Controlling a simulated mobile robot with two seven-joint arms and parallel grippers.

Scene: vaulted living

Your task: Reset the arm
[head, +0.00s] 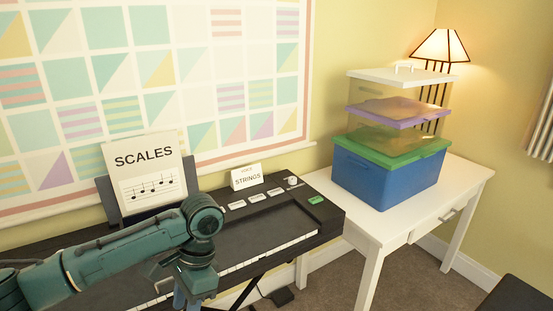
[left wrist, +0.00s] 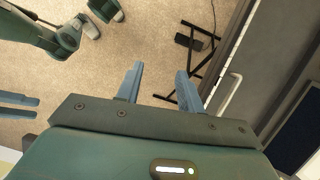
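My left arm comes in from the left in the head view, over the keyboard's front edge. Its gripper (head: 192,300) points down and is cut off by the bottom edge. In the left wrist view the two blue fingers of my left gripper (left wrist: 158,88) stand apart with nothing between them, above the carpet and beside the keyboard's edge. Two blue fingers at the left edge of that view look like my right gripper (left wrist: 36,107); only their ends show, and how far apart they are is unclear. My right arm does not show in the head view.
A black keyboard (head: 265,221) on a stand (left wrist: 190,78) carries a SCALES sheet (head: 148,172) and a STRINGS card (head: 247,177). A white table (head: 405,218) at right holds stacked boxes, the lowest blue (head: 375,177), and a lamp (head: 440,46). Carpet (left wrist: 145,35) lies open below.

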